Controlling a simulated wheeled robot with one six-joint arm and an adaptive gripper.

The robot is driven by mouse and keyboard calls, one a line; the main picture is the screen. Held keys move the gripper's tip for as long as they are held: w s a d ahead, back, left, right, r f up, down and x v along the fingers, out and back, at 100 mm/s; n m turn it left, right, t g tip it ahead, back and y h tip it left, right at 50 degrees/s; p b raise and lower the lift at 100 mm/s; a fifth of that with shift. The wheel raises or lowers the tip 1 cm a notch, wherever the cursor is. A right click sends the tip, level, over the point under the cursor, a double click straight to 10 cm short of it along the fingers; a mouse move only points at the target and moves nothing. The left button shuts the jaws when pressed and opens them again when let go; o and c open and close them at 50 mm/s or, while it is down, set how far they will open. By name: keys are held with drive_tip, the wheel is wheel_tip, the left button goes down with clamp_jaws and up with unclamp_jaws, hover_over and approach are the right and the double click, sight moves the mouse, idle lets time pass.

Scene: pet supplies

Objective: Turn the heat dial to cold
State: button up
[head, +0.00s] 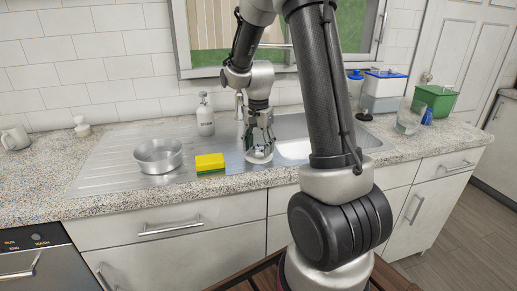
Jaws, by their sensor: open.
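My gripper (260,150) is open and points down at the left edge of the sink (298,150). A rounded silver shape shows at its fingertips, and I cannot tell whether it is a dial or part of the gripper. I cannot make out a heat dial or any cold marking. My gripper and arm hide part of the sink and the counter behind it.
A yellow and green sponge (210,163), a metal bowl (158,156) and a soap bottle (205,118) stand left of my gripper. A glass (409,118), a blue-lidded container (384,92) and a green bin (435,100) stand at the right.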

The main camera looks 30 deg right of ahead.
drive_tip(key=shift+f, duration=0.5)
drive_tip(key=c, duration=1)
drive_tip(key=n, duration=0.5)
drive_tip(key=shift+n, duration=0.4)
drive_tip(key=n, duration=0.6)
drive_tip(key=shift+d, duration=0.1)
